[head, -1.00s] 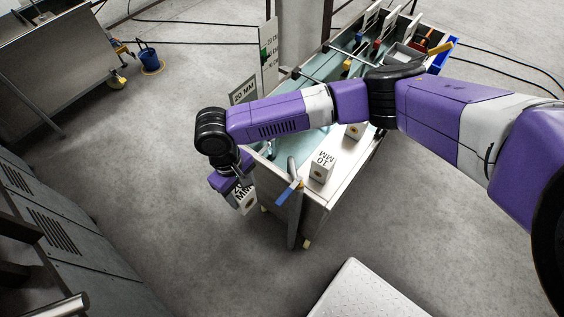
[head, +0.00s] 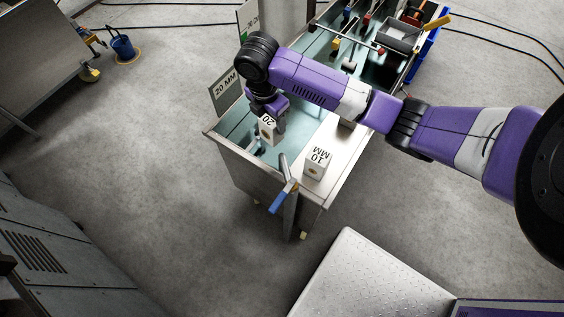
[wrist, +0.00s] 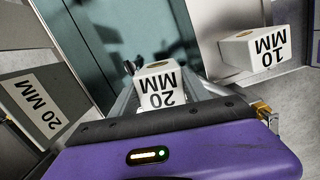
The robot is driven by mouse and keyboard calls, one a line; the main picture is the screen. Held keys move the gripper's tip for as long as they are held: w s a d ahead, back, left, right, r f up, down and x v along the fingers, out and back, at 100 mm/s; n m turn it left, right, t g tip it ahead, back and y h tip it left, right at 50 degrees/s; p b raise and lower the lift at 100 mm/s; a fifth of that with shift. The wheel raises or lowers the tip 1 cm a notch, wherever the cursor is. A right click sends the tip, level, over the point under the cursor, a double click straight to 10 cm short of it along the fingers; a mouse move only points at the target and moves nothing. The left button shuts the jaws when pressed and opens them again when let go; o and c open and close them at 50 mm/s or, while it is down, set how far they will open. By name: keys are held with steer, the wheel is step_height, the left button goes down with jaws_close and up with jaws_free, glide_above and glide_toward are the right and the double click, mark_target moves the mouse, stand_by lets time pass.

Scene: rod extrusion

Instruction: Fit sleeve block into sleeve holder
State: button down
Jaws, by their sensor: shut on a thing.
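My gripper (head: 271,117) is shut on a white sleeve block (head: 266,129) marked 20 MM. It holds the block above the front left part of the tank. In the wrist view the block (wrist: 160,87) sits between the fingers, its label facing my camera and a round brownish opening on its top. The sleeve holder cannot be made out for certain; a small dark fitting (wrist: 128,67) shows beyond the block in the wrist view. Whether the block touches anything below is hidden.
A white 10 MM block (head: 316,161) stands on the tank's right-hand ledge. A 20 MM sign (head: 226,88) stands at the tank's left edge. A blue-handled lever (head: 279,200) rises at the near end. Farther back are rods and a tool tray.

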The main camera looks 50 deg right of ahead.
steer(key=shift+n, duration=0.9)
steer(key=d+f, duration=0.1)
steer(key=f, duration=0.5)
steer(key=s+f, duration=0.1)
steer(key=f, duration=0.6)
steer(key=d+f+b, duration=0.1)
steer(key=f, duration=0.6)
steer(key=shift+s+d, duration=0.25)
steer(key=shift+d, duration=0.1)
steer(key=c, duration=0.5)
jaws_free()
steer(key=r, duration=0.4)
steer(key=a+r, duration=0.1)
steer(key=r, duration=0.3)
steer(key=r+p, duration=0.1)
steer(key=r, duration=0.3)
steer(key=shift+a, duration=0.25)
